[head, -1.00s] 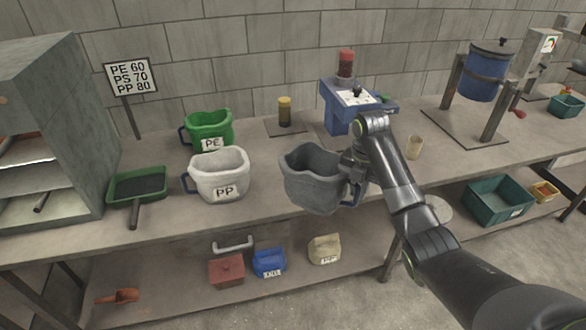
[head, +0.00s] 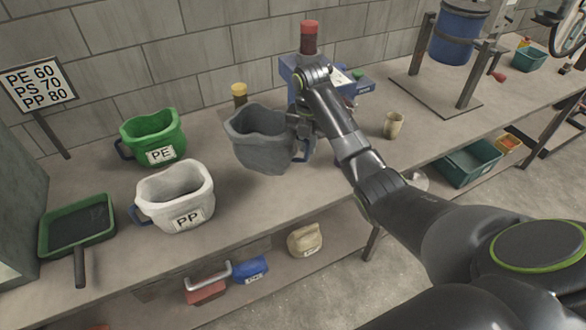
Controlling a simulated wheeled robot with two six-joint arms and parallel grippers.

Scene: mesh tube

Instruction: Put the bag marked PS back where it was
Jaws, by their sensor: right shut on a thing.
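A grey bag (head: 262,148) with an open top and a blue handle is in my right gripper (head: 303,130). The gripper is shut on its right side, by the handle. No PS mark shows on the side facing me. The bag looks held above the workbench (head: 236,205), but any gap beneath it is hard to judge. The white bag marked PP (head: 172,190) stands to its lower left. The green bag marked PE (head: 153,137) stands farther left. My left gripper is out of view.
A yellow-capped jar (head: 239,94) is partly hidden behind the grey bag. A blue machine (head: 290,72) stands behind my right gripper, and a beige cup (head: 393,124) to its right. A green pan (head: 78,226) is at left. Bare bench lies right of PP.

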